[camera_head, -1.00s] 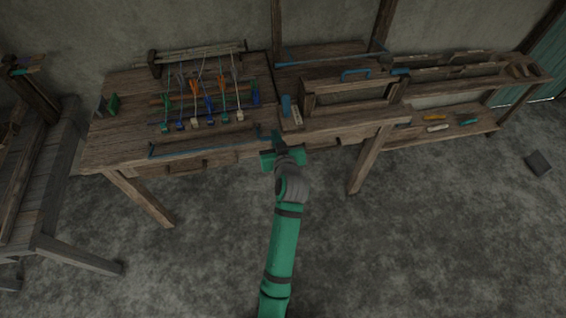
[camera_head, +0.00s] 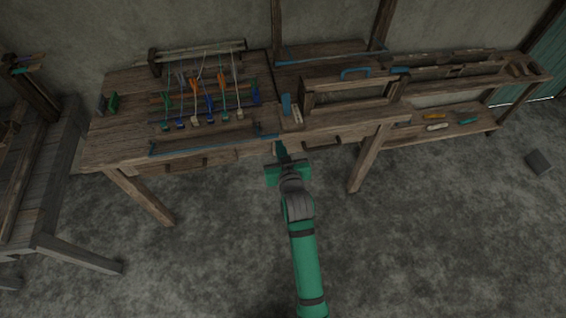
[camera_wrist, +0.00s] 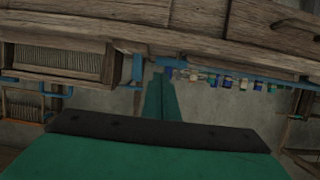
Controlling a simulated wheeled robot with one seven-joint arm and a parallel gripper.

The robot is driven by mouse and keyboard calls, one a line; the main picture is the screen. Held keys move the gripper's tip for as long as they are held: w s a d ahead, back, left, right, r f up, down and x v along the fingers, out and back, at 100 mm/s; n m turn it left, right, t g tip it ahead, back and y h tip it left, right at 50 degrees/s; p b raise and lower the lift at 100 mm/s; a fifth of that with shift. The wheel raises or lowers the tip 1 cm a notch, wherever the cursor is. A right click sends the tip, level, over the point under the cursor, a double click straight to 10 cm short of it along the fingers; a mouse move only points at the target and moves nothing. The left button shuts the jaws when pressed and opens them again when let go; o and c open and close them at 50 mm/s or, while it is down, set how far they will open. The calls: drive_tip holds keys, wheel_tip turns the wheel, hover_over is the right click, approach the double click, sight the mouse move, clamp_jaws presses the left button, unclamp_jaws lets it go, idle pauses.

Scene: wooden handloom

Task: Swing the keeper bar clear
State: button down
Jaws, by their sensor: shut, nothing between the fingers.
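A long thin blue bar (camera_head: 205,146), which looks like the keeper bar, runs along the front edge of the wooden loom table (camera_head: 110,147), with a bent piece at each end. In the wrist view the blue bar (camera_wrist: 270,79) runs off to the right from near my fingertips. My gripper (camera_head: 281,149) is shut and empty, just in front of the table edge beside the bar's right end. In the wrist view its green fingers (camera_wrist: 160,82) are together and point at the table edge. I cannot tell whether they touch the bar.
Several coloured weights (camera_head: 209,110) hang on cords over the table. A wooden frame (camera_head: 340,85) with a blue handle stands right of them. A lower shelf (camera_head: 405,141) holds small tools. Another wooden bench (camera_head: 50,200) stands at left. The floor in front is clear.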

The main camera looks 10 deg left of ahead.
drive_tip(key=shift+s+d+f, duration=0.3)
drive_tip(key=shift+s, duration=0.4)
drive_tip(key=shift+s+d+f, duration=0.25)
drive_tip(key=shift+s+f, duration=0.1)
drive_tip(key=shift+s, duration=0.4)
drive_tip(key=shift+s+d+f, duration=0.3)
drive_tip(key=shift+s, duration=0.4)
